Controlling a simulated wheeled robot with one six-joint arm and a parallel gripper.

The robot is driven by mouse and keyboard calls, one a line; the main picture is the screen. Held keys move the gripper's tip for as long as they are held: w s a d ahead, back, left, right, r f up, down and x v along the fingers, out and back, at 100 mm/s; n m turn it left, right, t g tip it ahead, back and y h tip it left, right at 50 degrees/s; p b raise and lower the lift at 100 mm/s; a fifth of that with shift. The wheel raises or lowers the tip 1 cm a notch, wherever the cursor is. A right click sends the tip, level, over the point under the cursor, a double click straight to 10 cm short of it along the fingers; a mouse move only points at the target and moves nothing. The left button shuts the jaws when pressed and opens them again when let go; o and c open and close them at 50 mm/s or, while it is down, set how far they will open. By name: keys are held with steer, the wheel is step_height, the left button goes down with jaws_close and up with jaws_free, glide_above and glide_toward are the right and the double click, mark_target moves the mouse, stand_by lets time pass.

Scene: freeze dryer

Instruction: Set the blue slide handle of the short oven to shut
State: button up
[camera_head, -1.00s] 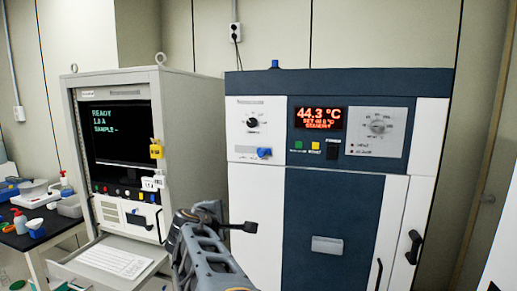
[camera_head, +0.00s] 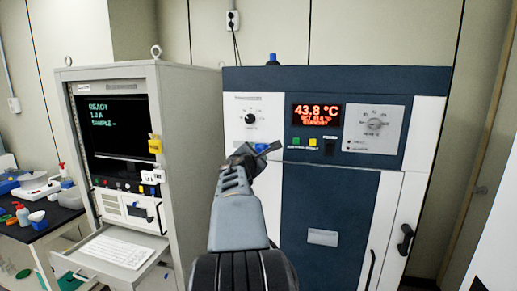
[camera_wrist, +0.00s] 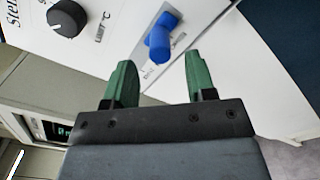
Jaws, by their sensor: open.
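The blue slide handle (camera_wrist: 161,36) sits on a slanted grey plate on the white panel of the oven (camera_head: 330,225), a navy and white cabinet. In the head view the handle (camera_head: 262,146) shows only as a bit of blue behind my gripper (camera_head: 270,149), below the black dial. In the wrist view my gripper (camera_wrist: 159,64) has its two green fingers spread apart and empty. The handle is ahead of the gap between the fingertips, and its lower end reaches toward that gap. I see no finger touching it. The plate's lettering is too blurred to read.
A black dial (camera_wrist: 67,18) is at the upper left of the handle in the wrist view. The oven display (camera_head: 317,115) reads 43.8 °C. A grey instrument rack (camera_head: 185,150) with a pulled-out keyboard drawer (camera_head: 112,252) stands left of my arm.

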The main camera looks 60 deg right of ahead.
mark_target(259, 150)
steer(key=shift+p+x, duration=0.45)
steer(key=shift+x, duration=1.6)
steer(key=shift+c, duration=0.2)
jaws_close()
